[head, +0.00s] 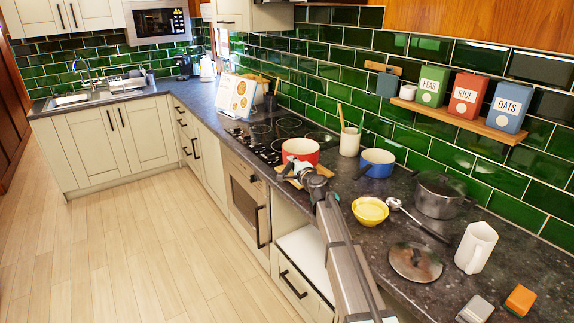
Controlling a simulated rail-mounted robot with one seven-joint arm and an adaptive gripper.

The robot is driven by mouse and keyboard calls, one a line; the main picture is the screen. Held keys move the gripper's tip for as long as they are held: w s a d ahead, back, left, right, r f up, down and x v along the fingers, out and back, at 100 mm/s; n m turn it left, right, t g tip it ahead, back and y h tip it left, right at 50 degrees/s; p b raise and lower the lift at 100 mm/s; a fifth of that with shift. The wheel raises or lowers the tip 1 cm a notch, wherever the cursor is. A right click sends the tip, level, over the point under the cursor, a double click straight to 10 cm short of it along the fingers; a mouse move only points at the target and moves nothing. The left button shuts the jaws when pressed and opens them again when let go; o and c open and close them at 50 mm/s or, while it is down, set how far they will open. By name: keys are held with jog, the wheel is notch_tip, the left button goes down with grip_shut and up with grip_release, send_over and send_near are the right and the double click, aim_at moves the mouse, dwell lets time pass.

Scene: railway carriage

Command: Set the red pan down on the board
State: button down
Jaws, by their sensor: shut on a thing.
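The red pan (300,152) is upright near the front edge of the dark counter, just past the hob. My gripper (304,171) is at the near side of the pan and shut on it; the fingers hide the place where they hold it. A wooden board (292,181) shows partly under and around the pan's near side. The pan and my gripper cover most of the board. I cannot tell whether the pan's base touches the board or is a little above it.
A blue pan (377,164), a utensil jar (349,141), a yellow bowl (370,211), a ladle (415,220), a grey pot (438,196), a lid (415,262) and a white jug (475,248) crowd the counter to the right. The hob (270,138) lies behind. An open drawer (303,258) is below.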

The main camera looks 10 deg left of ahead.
jog(key=shift+w+a+r+t+h, duration=0.1)
jog(key=shift+w+a+t+h, duration=0.1)
jog(key=shift+w, duration=0.3)
jog(key=shift+w+a+r+t+h, duration=0.1)
jog(key=shift+w+a, duration=0.05)
jog(key=shift+w, duration=0.35)
jog(key=shift+w+r+m, duration=0.1)
jog(key=shift+r+m, duration=0.1)
jog(key=shift+m, duration=0.2)
jog(key=shift+w+d+r+h, duration=0.15)
jog(key=shift+d+r+h, duration=0.1)
jog(key=shift+d+h, duration=0.2)
jog(key=shift+f, duration=0.1)
notch_tip(320, 180, down, 6)
jog(key=b, duration=0.7)
jog(key=shift+f, duration=0.4)
jog(key=c, duration=1)
grip_release()
jog(key=shift+c, duration=0.2)
